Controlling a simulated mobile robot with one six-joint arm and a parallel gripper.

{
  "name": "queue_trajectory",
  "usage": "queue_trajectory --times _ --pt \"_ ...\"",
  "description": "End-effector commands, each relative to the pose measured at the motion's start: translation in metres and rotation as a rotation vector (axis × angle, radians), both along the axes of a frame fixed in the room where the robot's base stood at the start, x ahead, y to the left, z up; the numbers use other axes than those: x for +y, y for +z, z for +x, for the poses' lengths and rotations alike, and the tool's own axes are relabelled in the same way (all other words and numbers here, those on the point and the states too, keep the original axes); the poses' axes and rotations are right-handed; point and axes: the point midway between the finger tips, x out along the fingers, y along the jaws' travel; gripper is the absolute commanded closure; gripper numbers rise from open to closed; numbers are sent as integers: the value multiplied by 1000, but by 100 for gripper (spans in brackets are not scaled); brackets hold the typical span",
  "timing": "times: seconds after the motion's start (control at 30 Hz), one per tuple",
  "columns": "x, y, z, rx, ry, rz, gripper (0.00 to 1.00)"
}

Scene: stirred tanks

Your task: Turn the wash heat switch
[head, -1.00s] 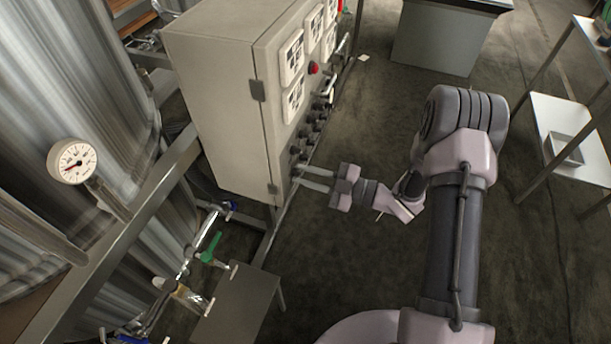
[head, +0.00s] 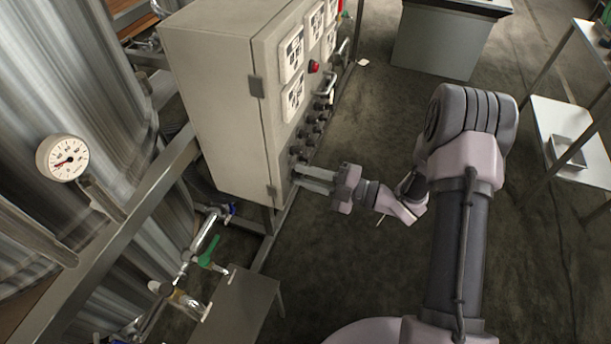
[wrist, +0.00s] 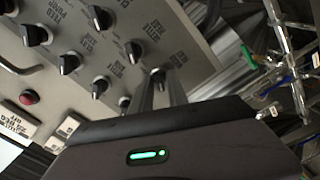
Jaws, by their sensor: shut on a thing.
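The control cabinet (head: 215,105) stands left of centre in the head view, with a row of dark rotary knobs low on its front. My gripper (head: 298,174) reaches the front from the right, at the lower near end of that row. In the wrist view, my gripper (wrist: 158,82) is shut on a knob (wrist: 157,73) on the grey panel (wrist: 190,62). The fingers hide most of this knob, so its pointing direction cannot be told. The printed labels are turned over and too small to read surely, so I cannot confirm it is the wash heat switch.
Neighbouring black knobs (wrist: 99,86) sit close to my fingers. A red button (head: 313,67) and handles are farther along the cabinet front. Pipes with a green valve handle (head: 207,254) and a gauge (head: 63,158) are at left.

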Motion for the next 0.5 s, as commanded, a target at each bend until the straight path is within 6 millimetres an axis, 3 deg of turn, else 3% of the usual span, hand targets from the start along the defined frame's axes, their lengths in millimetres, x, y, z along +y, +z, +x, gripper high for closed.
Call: queue_trajectory --times 0.23,0.27,0.3,0.5 --pt "0 0 0 1 0 0 100" --pt "0 0 0 1 0 0 74" --pt "0 0 0 1 0 0 69" --pt "0 0 0 1 0 0 69"
